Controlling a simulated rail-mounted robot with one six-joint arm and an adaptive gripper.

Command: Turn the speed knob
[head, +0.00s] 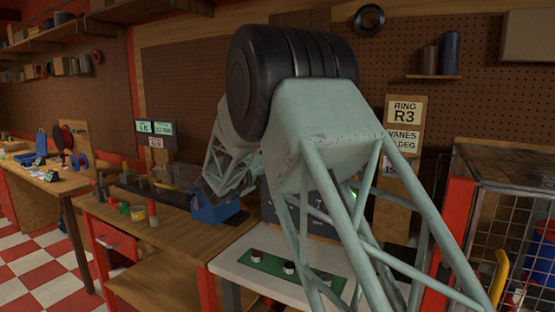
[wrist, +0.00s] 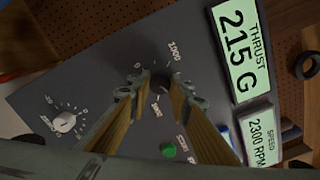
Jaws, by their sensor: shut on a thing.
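In the wrist view, a dark knob (wrist: 161,81) with dial markings around it sits on the grey control panel (wrist: 95,85). My gripper (wrist: 160,92) reaches to it, with one fingertip on each side, and is shut on it. The fingertips cover part of the knob, so its pointer is hard to read. A green display reads THRUST 215 G (wrist: 237,50), and the display below it reads SPEED 2300 RPM (wrist: 262,138). In the head view, my arm hides my gripper and most of the panel (head: 315,207).
On the panel in the wrist view are a white knob (wrist: 65,121) and a green button (wrist: 168,150). A wire cage (head: 500,210) stands right; a cluttered wooden bench (head: 185,235) stands left.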

